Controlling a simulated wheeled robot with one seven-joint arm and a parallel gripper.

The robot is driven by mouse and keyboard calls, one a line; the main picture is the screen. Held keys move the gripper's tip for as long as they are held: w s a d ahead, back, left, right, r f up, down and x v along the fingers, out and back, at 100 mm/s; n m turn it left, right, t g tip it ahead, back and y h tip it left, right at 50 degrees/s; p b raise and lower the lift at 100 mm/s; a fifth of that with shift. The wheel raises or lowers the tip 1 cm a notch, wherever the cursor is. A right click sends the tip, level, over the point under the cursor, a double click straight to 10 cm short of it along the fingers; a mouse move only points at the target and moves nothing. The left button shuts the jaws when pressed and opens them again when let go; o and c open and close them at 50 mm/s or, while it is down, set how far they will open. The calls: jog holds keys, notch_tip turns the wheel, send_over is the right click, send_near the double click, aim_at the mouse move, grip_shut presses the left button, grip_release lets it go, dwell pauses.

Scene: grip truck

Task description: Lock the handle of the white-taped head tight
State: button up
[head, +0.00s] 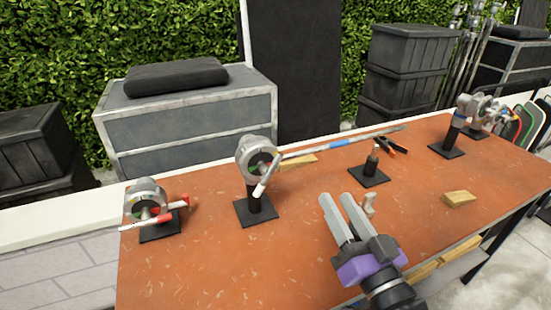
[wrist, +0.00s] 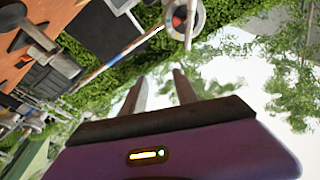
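The white-taped head (head: 252,153) is a round grey metal grip head on a short black post and square black base, left of the table's middle. Its handle (head: 266,178) has a pale, white-taped end and slants down to the left across the head's front. A long rod (head: 335,143) with blue tape runs from this head to the right. In the wrist view the head (wrist: 183,16) shows at the top, partly cut off. My gripper (head: 335,198) is open and empty, right of and nearer than the head, apart from it. Its fingers (wrist: 158,77) point toward the head's side.
A red-taped head (head: 147,200) stands at the table's left. More heads (head: 465,112) stand at the far right. A bare black stand (head: 370,175), wooden wedges (head: 459,198) and a black-and-orange tool (head: 392,145) lie right of the middle. The near left tabletop (head: 200,265) is clear.

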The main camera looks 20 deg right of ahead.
aim_at(277, 164)
jog(key=w+a+r+y, duration=0.1)
jog(key=w+r+y, duration=0.2)
jog(key=w+r, duration=0.3)
jog(key=shift+w+a+f+n+g+y+p, duration=0.3)
jog(key=shift+w+a+f+g+y, duration=0.25)
jog(key=shift+w+a, duration=0.65)
jog(key=shift+w+a+f+n+g+y+p, duration=0.15)
jog(key=shift+w+a+f+g+y+p, duration=0.4)
jog(key=shift+w, duration=1.05)
jog(key=shift+w+a+f+n+g+y+p, duration=0.1)
jog(key=shift+w+a+f+n+g+y, duration=0.15)
jog(key=shift+w+a+f, duration=0.95)
jog(key=shift+w+d+r, duration=0.15)
jog(key=shift+w+r, duration=0.05)
jog(key=shift+r, duration=0.15)
grip_shut()
